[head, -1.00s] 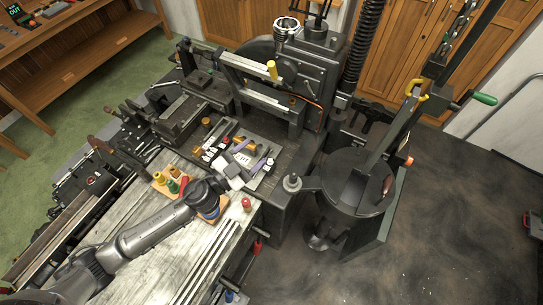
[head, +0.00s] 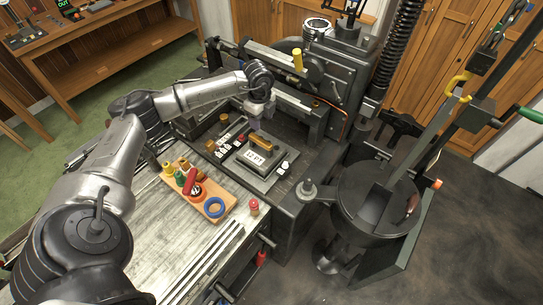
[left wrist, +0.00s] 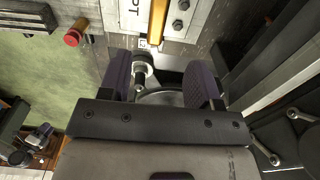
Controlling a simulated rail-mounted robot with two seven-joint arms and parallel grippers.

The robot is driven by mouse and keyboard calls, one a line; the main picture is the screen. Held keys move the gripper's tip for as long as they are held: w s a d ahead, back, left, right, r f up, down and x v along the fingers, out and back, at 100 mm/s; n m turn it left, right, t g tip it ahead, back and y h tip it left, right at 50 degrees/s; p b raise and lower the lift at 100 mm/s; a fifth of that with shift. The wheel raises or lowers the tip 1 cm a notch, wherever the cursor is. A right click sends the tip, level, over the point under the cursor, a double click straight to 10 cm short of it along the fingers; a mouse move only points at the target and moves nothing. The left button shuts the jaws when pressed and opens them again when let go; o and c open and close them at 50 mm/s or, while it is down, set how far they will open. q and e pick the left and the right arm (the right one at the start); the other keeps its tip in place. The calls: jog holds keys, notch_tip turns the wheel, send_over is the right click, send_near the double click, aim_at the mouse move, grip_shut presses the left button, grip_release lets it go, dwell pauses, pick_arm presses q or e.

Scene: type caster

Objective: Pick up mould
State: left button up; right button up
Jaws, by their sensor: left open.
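The mould, a dark block with a white "12 PT" label (head: 255,157) and a brass handle (head: 262,143), sits on the grey plate of the caster. My left gripper (head: 256,120) is just behind and above it, pointing down. In the left wrist view, the gripper's two dark purple fingers (left wrist: 163,80) are apart. The brass bar (left wrist: 158,22) and part of the label (left wrist: 131,14) lie beyond the fingertips, near the top edge. A round pale metal part shows between the fingers; I cannot tell whether they touch it. My right gripper is out of view.
A wooden tray (head: 222,213) with coloured-handled tools and a blue ring (head: 214,207) lies on the bench in front. A red-topped piece (head: 254,206) stands nearby. The caster's frame (head: 340,90) rises close behind and right; a round black pot (head: 375,210) stands at right.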

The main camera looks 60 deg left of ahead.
aim_at(261, 140)
pick_arm(q)
notch_tip(261, 140, down, 8)
jog(key=shift+a+f+p, duration=0.15)
jog(key=shift+p, duration=0.2)
jog(key=shift+s+f, duration=0.1)
jog(key=shift+f, duration=0.4)
jog(key=shift+s+f+p, duration=0.1)
jog(key=shift+f+p, duration=0.35)
jog(key=shift+f, duration=1.7)
jog(key=c, duration=0.8)
grip_shut()
